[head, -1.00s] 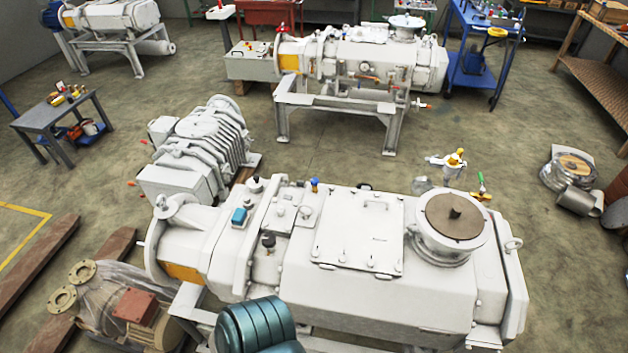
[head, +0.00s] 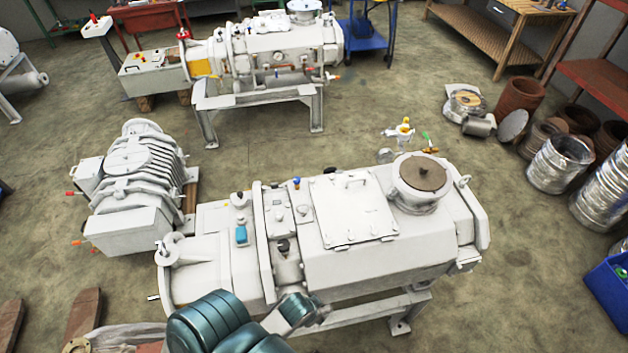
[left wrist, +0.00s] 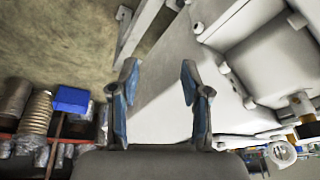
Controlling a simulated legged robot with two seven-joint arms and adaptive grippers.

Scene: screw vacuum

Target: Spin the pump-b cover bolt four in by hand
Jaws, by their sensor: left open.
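The near white vacuum pump (head: 400,258) fills the middle of the head view. It has a flat rectangular cover plate (head: 352,205) with a handle and small fastenings at its edges. I cannot tell which fastening is cover bolt four. My left arm comes in at the bottom, and my left gripper (head: 318,314) is small and blurred at the pump's near side. In the left wrist view my left gripper (left wrist: 158,82) is open and empty, its two blue-padded fingers apart. Beyond them are the white casing and several bolt heads, one being a bolt (left wrist: 223,68). My right gripper is out of view.
A second white pump (head: 265,60) on a stand is at the back. A ribbed white unit (head: 130,190) stands left of the near pump. Silver and brown ducts (head: 560,160) and a blue bin (head: 608,285) are at the right.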

